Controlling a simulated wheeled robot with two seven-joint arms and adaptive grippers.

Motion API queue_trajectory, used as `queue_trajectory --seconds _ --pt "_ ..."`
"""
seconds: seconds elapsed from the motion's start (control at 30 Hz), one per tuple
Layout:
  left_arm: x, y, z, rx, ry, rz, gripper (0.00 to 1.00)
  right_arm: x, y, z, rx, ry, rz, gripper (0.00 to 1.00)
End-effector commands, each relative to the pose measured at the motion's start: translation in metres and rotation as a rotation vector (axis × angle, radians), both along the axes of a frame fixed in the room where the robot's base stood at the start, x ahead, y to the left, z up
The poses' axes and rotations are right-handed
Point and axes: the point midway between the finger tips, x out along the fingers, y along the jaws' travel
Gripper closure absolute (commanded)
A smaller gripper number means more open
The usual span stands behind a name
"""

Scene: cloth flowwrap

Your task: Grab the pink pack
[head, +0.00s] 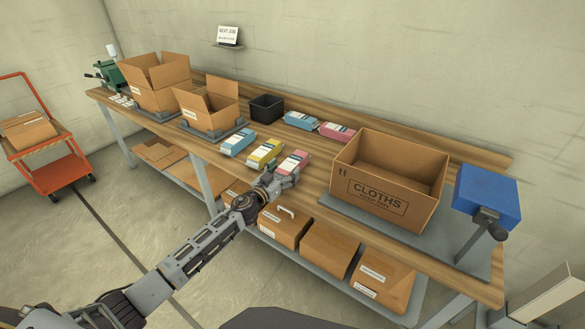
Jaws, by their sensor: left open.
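One pink pack (293,161) with a white label lies at the front of the wooden table, right of a yellow pack (264,153). A second pink pack (338,131) lies farther back, next to a blue pack (301,121). My left gripper (286,179) is open at the near end of the front pink pack, over the table's front edge. The gripper partly covers that end, and I cannot tell whether they touch. My right gripper is not in view.
Another blue pack (237,142) lies left of the yellow one. An open box marked CLOTHS (378,193) stands to the right. A black bin (266,108) and open cartons (209,115) stand left and behind. Closed boxes (328,247) fill the shelf below.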

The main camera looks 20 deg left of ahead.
Motion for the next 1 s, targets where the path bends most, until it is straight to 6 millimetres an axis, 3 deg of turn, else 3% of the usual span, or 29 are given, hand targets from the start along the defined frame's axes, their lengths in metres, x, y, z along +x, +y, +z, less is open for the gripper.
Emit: queue_trajectory --seconds 0.23,0.73,1.0 --pt "0.012 -0.003 0.001 0.001 -0.001 0.000 0.21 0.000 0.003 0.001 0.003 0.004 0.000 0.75" --pt "0.012 -0.004 0.001 0.000 0.000 0.000 0.21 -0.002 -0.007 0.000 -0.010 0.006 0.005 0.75" --pt "0.012 -0.003 0.000 0.001 0.000 0.000 0.54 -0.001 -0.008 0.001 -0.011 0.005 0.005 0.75"
